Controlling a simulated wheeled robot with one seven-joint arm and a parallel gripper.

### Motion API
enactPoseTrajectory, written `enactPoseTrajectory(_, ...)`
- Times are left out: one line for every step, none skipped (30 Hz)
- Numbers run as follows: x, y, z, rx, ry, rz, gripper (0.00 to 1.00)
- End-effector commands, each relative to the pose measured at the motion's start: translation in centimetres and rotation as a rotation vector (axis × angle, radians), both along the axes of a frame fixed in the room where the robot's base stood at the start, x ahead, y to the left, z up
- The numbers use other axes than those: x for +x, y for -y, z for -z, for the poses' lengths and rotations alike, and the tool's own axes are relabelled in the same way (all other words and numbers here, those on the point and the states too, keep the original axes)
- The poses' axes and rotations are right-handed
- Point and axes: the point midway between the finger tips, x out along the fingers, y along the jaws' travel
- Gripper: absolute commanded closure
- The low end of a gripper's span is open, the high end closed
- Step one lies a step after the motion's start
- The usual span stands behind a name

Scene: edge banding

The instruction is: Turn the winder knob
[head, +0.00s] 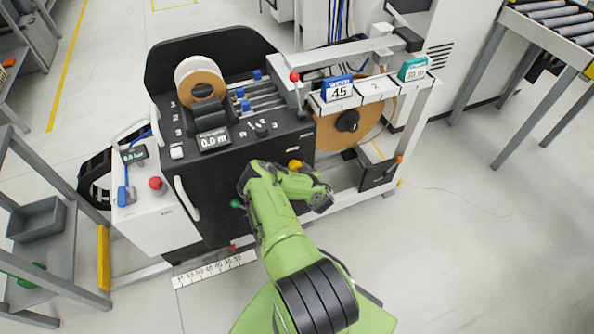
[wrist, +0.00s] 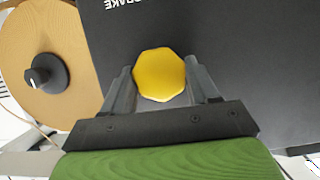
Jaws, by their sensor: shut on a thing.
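A yellow, many-sided knob (wrist: 160,75) sits on the black front panel, beside an upside-down label whose visible letters read "BRAKE" in the wrist view. My gripper (wrist: 162,82) is shut on this knob, with one grey finger on each side of it. In the head view the yellow knob (head: 294,164) shows just above my green arm, which hides most of my gripper there. No label reading "winder" is legible. A black hub with a pale mark (wrist: 40,75) sits at the centre of the tan reel; the hub also shows in the head view (head: 348,121).
The tan reel (head: 325,133) hangs right of the panel, close to my arm. A red button (head: 156,184) tops the white cabinet. Open floor (head: 460,210) lies to the right.

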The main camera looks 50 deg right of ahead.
Motion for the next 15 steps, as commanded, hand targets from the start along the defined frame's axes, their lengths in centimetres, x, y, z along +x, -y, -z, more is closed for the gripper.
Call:
enactPoseTrajectory(-0.02, -0.01, 0.03, 0.001, -0.001, 0.000, 0.71)
enactPoseTrajectory(-0.02, -0.01, 0.03, -0.001, -0.002, 0.001, 0.71)
enactPoseTrajectory(-0.02, -0.01, 0.03, -0.003, -0.003, 0.001, 0.71)
enactPoseTrajectory(-0.02, -0.02, 0.03, -0.005, -0.003, 0.001, 0.71)
enactPoseTrajectory(-0.02, -0.02, 0.04, -0.008, -0.005, 0.000, 0.71)
enactPoseTrajectory(0.00, -0.04, 0.05, -0.015, -0.009, 0.000, 0.71)
enactPoseTrajectory(0.01, -0.04, 0.05, -0.022, -0.013, 0.000, 0.71)
enactPoseTrajectory(0.02, -0.03, 0.05, -0.030, -0.018, 0.001, 0.71)
enactPoseTrajectory(0.03, -0.04, 0.08, -0.042, -0.025, 0.001, 0.71)
enactPoseTrajectory(0.03, -0.05, 0.12, -0.054, -0.032, 0.001, 0.71)
enactPoseTrajectory(0.02, -0.06, 0.14, -0.067, -0.041, 0.001, 0.71)
enactPoseTrajectory(0.03, -0.06, 0.14, -0.087, -0.052, 0.001, 0.71)
enactPoseTrajectory(0.04, -0.07, 0.18, -0.102, -0.062, 0.001, 0.71)
enactPoseTrajectory(0.05, -0.10, 0.22, -0.119, -0.072, 0.002, 0.71)
enactPoseTrajectory(0.06, -0.10, 0.24, -0.144, -0.086, 0.002, 0.71)
